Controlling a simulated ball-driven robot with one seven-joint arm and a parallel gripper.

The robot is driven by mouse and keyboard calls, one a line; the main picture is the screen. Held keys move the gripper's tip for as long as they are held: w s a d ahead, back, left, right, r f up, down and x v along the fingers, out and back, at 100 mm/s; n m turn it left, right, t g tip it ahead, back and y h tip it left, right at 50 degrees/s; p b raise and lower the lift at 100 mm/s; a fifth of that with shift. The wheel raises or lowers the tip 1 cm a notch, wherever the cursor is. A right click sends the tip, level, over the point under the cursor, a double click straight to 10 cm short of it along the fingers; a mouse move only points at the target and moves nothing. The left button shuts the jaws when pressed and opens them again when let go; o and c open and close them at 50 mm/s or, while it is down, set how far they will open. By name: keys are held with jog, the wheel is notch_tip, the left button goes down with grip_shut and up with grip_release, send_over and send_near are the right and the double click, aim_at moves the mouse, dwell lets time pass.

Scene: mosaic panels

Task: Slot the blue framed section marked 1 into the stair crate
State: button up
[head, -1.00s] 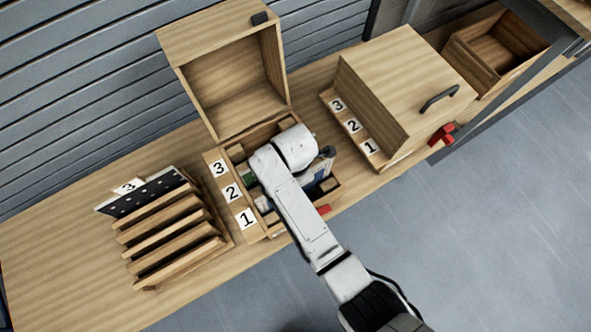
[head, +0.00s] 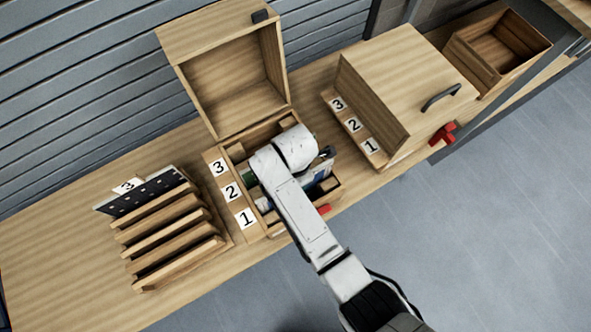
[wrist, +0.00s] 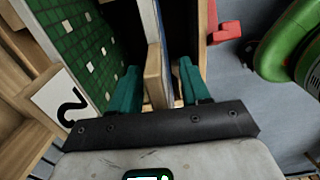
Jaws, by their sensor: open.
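The lidded crate (head: 267,222) stands open under my arm, with marks 3, 2 and 1 along its left side. In the wrist view, my gripper (wrist: 160,88) is down at the crate with its teal fingers apart. A thin upright panel with a pale edge and a bluish face (wrist: 156,28) stands between the fingers, beside a wooden post (wrist: 153,75). A green panel with white tiles (wrist: 72,45) stands to its left, near the mark 2 (wrist: 57,102). My arm hides much of the crate in the head view; whether the fingers touch the bluish panel is unclear.
A slotted wooden rack (head: 175,240) at left holds a dark panel marked 3 (head: 150,193). A closed crate (head: 405,75) with a black handle stands to the right, and an empty open box (head: 500,45) lies beyond it. A red latch (wrist: 225,30) is close to the right finger.

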jog(key=shift+f, duration=0.1)
notch_tip(320, 180, up, 11)
jog(key=shift+f+p, duration=0.1)
jog(key=shift+p, duration=0.25)
dwell(0.8)
